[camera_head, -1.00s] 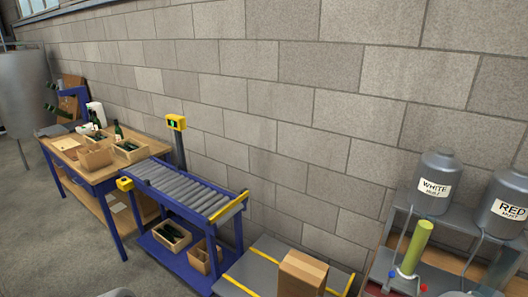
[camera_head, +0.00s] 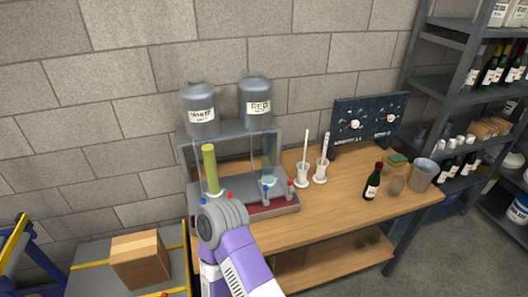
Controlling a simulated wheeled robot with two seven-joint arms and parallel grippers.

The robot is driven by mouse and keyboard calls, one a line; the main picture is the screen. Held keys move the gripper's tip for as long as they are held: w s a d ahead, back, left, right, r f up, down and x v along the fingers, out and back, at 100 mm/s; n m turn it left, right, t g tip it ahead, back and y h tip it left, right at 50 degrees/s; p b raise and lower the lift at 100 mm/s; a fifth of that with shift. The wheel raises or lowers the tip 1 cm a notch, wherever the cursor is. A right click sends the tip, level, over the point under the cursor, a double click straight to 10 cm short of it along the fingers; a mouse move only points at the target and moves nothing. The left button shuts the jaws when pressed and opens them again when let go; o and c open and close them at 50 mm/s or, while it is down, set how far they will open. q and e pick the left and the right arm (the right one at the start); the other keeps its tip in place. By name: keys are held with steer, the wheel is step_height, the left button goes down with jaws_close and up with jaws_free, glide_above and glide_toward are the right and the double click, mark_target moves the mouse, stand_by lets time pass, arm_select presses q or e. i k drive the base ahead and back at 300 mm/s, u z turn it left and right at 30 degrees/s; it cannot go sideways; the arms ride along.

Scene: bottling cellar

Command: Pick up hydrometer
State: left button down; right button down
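Two slender pale upright instruments stand in white footed holders on the wooden bench, a left one (camera_head: 306,150) and a right one (camera_head: 324,152). One may be the hydrometer; they are too small to tell which. A tall yellow-green cylinder (camera_head: 210,168) stands further left at the filling stand. One of my arms, purple and white with a round grey joint, rises from the bottom in front of the bench's left end. No gripper fingers show for either arm.
Tanks marked WHITE (camera_head: 200,114) and RED (camera_head: 257,106) sit on the grey stand. A dark bottle (camera_head: 371,186), a grey bucket (camera_head: 422,175) and a gauge panel (camera_head: 368,122) are on the bench (camera_head: 330,207). Bottle shelves rise at right. A cardboard box (camera_head: 140,258) sits lower left.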

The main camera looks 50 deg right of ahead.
mark_target(302, 165)
steer(key=z, duration=2.15)
